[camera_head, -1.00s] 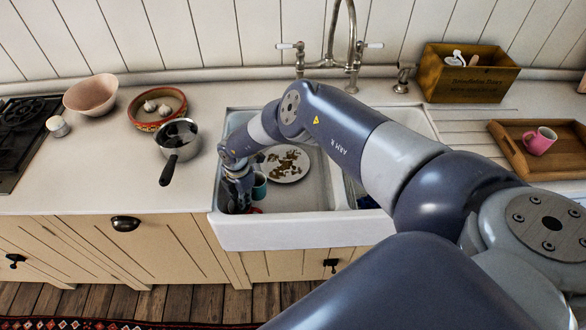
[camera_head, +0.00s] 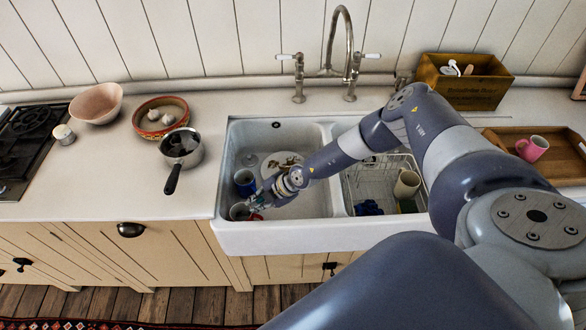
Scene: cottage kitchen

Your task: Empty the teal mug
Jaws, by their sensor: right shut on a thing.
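My right gripper (camera_head: 257,202) reaches into the front left of the sink's left basin and is shut on a mug (camera_head: 239,212), which I take to be the teal mug. The mug is small here and its opening looks grey; its teal colour barely shows, and its contents cannot be made out. The fingers are small and partly hidden by my own wrist. The left basin (camera_head: 316,200) lies beneath the gripper. My left gripper is not in view.
A blue mug (camera_head: 245,180) stands just behind the gripper. A plate with brown scraps (camera_head: 271,168) lies farther back, partly behind my arm. The right basin holds a rack with a beige cup (camera_head: 407,184). A saucepan (camera_head: 181,148) is on the left counter; a pink mug (camera_head: 533,148) is right.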

